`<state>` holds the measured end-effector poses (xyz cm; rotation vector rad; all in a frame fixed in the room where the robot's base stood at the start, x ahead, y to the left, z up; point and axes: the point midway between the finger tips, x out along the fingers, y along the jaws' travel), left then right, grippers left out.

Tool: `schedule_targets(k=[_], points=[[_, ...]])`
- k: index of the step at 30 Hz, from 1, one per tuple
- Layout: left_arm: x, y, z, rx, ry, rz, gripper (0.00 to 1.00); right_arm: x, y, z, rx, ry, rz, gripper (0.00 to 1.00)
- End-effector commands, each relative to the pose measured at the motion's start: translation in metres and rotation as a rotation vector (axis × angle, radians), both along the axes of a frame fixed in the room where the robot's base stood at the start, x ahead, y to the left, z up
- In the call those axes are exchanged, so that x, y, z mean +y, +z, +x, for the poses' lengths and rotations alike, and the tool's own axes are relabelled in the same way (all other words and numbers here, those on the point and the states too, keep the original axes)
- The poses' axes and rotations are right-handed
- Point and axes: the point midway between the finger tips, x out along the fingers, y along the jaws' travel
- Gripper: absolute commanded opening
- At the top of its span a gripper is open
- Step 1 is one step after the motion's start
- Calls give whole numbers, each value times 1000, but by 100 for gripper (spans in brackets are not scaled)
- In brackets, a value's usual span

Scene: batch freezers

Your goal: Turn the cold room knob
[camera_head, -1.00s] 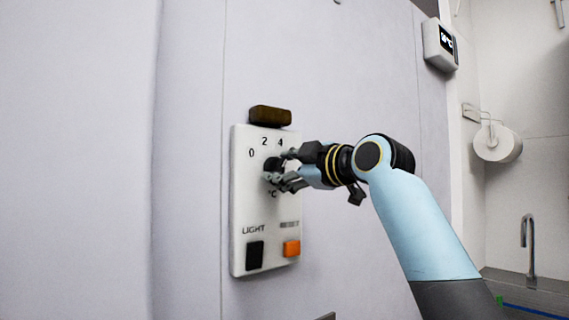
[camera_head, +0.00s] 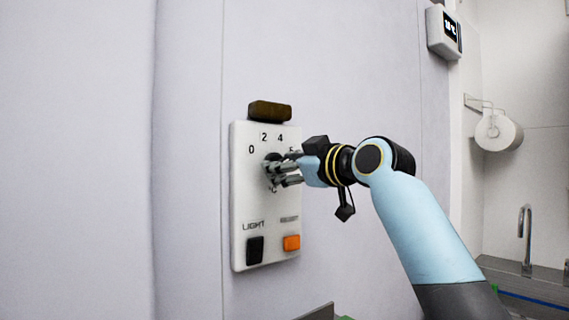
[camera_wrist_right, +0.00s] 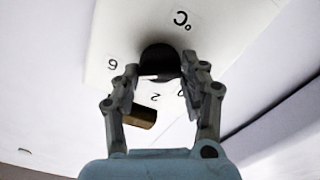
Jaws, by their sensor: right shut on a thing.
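The black cold room knob (camera_head: 272,157) sits on a white control panel (camera_head: 241,190), below the printed numbers 0, 2 and 4. My right gripper (camera_head: 270,172) reaches in from the right, its fingers shut around the knob and hiding much of it. In the right wrist view, the knob (camera_wrist_right: 160,60) is between the two fingertips (camera_wrist_right: 155,82). The °C mark is above it there, and the numbers look turned around. My left gripper is not in view.
Under the knob are a black light switch (camera_head: 255,250) and an orange button (camera_head: 291,243). A brown block (camera_head: 269,111) is fixed above the panel. A digital display (camera_head: 443,32), paper roll (camera_head: 497,132) and tap (camera_head: 525,240) are at the right.

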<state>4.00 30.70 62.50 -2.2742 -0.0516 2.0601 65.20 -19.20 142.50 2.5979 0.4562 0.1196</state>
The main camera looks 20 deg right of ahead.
Motion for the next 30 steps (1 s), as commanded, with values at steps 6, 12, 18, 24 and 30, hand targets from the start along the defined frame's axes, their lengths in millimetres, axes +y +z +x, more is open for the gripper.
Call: schedule_targets(k=[6,12,18,24,30], points=[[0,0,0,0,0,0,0,0,-3,0,6,2,2,12],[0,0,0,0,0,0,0,0,-2,0,5,1,1,62],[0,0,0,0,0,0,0,0,-1,0,3,1,1,67],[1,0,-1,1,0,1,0,-3,-1,-6,1,0,0,67],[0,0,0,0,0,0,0,-16,-2,-41,2,-2,-5,67]])
